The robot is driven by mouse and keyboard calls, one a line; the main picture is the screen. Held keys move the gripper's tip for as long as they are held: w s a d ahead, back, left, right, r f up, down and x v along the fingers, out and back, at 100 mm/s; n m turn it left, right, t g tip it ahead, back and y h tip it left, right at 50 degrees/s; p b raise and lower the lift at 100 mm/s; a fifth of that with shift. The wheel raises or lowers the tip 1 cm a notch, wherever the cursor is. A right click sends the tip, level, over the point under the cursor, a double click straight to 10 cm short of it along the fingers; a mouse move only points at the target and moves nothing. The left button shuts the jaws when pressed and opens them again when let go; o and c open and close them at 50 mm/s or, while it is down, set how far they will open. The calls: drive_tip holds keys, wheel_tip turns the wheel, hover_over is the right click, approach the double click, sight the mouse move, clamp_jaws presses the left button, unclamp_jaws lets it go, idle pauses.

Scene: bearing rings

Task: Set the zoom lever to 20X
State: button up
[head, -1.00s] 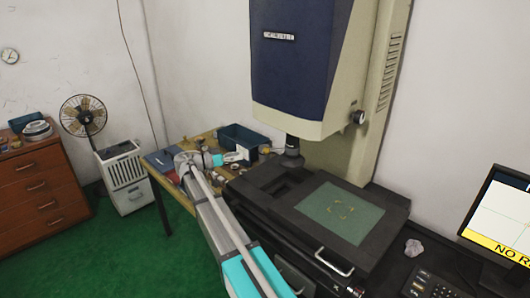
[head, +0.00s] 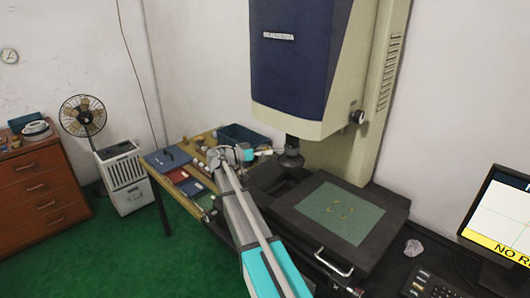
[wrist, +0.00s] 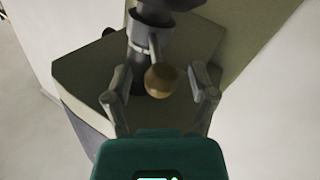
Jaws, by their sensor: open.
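The zoom lever shows in the wrist view as a short stem with a round brass-coloured knob (wrist: 162,80), sticking out from the dark lens barrel (wrist: 156,14). My gripper (wrist: 160,88) is open, with one finger on each side of the knob and visible gaps on both sides. Nothing is held. In the head view my gripper (head: 265,152) is small, just left of the lens (head: 291,157) under the blue and cream measuring machine (head: 292,65). The lever cannot be made out there, and no scale marking is readable in either view.
The machine's dark stage with a green glass plate (head: 340,211) lies below and right of the lens. A wooden table (head: 158,184) with a blue bin (head: 240,137) and trays stands behind my arm. A monitor (head: 500,215) is at the right.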

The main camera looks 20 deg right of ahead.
clamp_jaws()
drive_tip(key=shift+a, duration=0.15)
idle(0.4)
